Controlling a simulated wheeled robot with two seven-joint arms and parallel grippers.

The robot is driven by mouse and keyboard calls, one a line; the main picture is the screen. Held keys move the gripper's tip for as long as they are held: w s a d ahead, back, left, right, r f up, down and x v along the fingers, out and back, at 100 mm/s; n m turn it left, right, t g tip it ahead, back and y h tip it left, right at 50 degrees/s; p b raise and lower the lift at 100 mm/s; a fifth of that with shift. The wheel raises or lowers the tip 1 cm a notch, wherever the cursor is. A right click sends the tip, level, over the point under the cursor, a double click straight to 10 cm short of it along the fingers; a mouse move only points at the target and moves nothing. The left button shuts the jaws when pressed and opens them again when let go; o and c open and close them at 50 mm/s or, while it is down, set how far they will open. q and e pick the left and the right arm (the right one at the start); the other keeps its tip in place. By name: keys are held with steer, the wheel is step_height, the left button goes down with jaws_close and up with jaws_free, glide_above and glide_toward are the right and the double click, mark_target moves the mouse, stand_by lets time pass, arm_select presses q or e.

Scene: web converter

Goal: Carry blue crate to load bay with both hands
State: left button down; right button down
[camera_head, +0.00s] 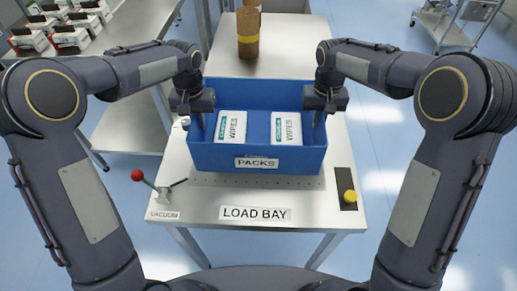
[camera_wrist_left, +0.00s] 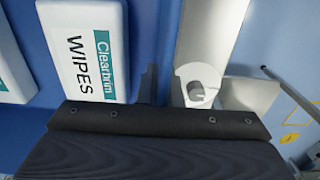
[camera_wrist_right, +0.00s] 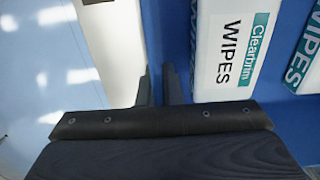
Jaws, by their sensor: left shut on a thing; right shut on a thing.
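The blue crate (camera_head: 258,157) is at the centre of the head view, over the metal table, with a PACKS label on its front. Two white wipes packs (camera_head: 230,126) (camera_head: 286,128) lie inside it. My left gripper (camera_head: 196,118) is shut on the crate's left wall, and my right gripper (camera_head: 322,115) is shut on its right wall. Both wrist views show the fingers astride a wall beside a pack. The load bay label (camera_head: 255,213) is on the table's front part, in front of the crate. I cannot tell whether the crate's bottom touches the table.
A red-knobbed lever (camera_head: 139,176) stands at the table's left edge, by a VACUUM label. A yellow knob (camera_head: 349,196) is at the front right. A side table (camera_head: 125,125) with several packs is on the left.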

mark_target(203, 138)
arm_select(q)
steer(key=shift+f, duration=0.1)
arm_select(e)
steer(key=shift+f, duration=0.1)
